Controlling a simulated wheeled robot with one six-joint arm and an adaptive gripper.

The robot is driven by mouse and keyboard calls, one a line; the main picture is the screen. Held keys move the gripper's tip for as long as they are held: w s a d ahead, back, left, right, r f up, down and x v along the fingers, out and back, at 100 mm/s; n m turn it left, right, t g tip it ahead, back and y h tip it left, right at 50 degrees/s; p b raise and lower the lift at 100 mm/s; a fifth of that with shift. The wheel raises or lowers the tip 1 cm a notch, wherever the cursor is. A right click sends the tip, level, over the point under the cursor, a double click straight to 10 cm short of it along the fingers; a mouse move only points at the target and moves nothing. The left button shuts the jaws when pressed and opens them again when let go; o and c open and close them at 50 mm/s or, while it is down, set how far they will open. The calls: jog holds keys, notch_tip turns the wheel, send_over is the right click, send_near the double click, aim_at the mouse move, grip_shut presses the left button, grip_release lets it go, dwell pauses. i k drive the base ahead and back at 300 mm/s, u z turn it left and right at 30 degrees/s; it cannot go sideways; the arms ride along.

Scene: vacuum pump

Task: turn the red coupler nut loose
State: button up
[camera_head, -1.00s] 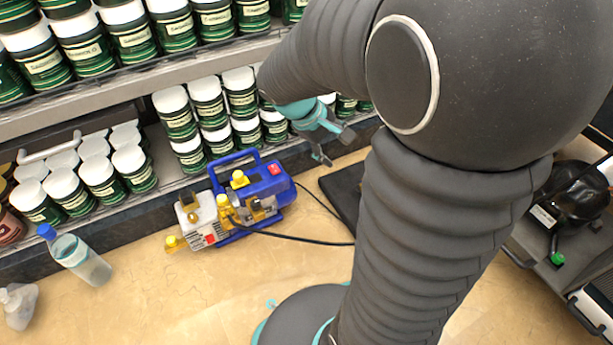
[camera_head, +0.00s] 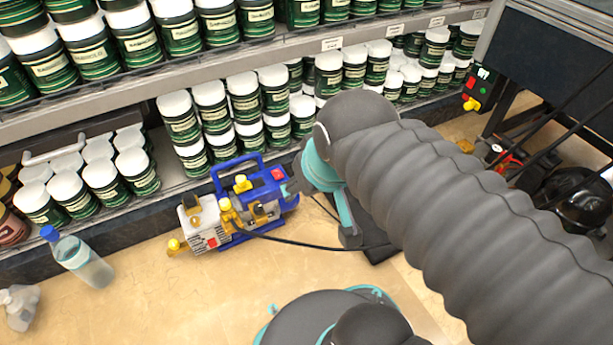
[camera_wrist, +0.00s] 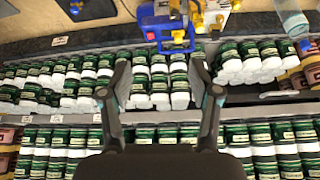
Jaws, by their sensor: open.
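The blue vacuum pump (camera_head: 262,180) with yellow caps and brass fittings stands on the floor in front of the lower shelf. It carries a red patch (camera_head: 278,174) on its blue end and another red part (camera_head: 211,242) low on its pale end. I cannot tell which red part, if any, is the coupler nut. My gripper (camera_head: 320,212) is just right of the pump, open and empty, partly hidden by my arm. In the wrist view its spread fingers (camera_wrist: 160,75) point towards the pump (camera_wrist: 172,40), which lies beyond the tips at the top edge.
Shelves of green jars with white lids (camera_head: 210,105) stand behind the pump.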

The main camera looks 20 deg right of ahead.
aim_at(501, 167)
jog(key=z, duration=2.1)
jog(key=k, duration=0.5)
jog(key=u, duration=1)
jog(key=i, duration=0.85)
jog(key=z, duration=1)
